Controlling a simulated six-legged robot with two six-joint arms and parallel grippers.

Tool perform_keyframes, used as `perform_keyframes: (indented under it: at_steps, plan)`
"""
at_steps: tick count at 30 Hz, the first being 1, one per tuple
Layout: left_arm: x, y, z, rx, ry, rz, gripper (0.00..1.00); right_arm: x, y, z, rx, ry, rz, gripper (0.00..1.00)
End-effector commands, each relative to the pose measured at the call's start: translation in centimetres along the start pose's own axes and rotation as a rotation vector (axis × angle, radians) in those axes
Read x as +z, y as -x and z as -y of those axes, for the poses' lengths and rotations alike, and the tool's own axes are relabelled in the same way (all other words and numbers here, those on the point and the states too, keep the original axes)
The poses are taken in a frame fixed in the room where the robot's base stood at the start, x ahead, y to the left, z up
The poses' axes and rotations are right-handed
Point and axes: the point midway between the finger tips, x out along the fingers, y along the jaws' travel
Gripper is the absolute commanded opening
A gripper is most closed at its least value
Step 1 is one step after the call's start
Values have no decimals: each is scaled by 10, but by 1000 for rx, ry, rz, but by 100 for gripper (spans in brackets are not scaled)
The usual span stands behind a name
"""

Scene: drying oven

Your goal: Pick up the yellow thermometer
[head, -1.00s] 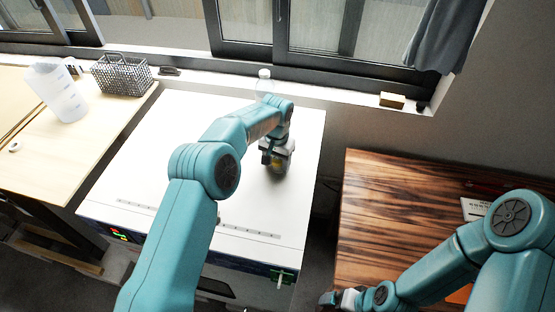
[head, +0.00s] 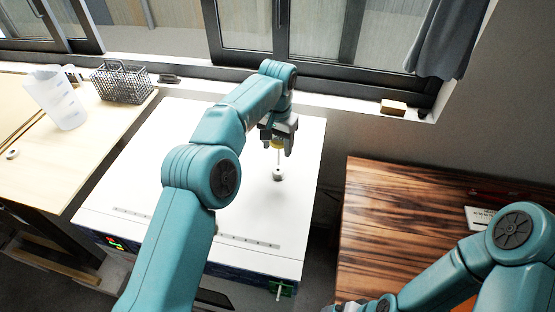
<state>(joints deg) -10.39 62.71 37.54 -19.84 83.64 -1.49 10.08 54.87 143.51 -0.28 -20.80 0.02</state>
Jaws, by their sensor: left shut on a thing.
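The yellow thermometer (head: 277,144) is in my left gripper (head: 278,139), over the white top of the drying oven (head: 150,175). Its yellow head is partly hidden by the fingers. Its thin pale stem points straight down toward a small grey round fitting (head: 278,174) on the oven top. I cannot tell whether the stem's tip is inside the fitting or just above it. My left gripper is shut on the thermometer. My right arm is at the lower right. Only a sliver of its gripper end shows at the bottom edge.
A brown wooden table (head: 390,220) stands to the right of the oven, with a gap between. A pale table (head: 30,165) on the left holds a clear beaker (head: 58,98) and a wire basket (head: 122,82). A small tan block (head: 394,107) lies on the window sill.

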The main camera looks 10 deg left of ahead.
Motion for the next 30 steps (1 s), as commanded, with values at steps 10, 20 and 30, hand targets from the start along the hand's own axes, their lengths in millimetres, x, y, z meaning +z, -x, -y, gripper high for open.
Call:
perform_keyframes:
  at_steps: [10, 20, 30]
  plan:
    - [0, 58, 0, 0, -1, 1, 27, 0, 14, 5, 0, 0, 0, 96]
    - [1, 70, 0, 0, -1, 3, 27, 0, 16, 6, 0, 0, 0, 96]
    - [1, 70, 0, 1, -1, 4, 27, 0, 16, 6, 0, 0, 0, 96]
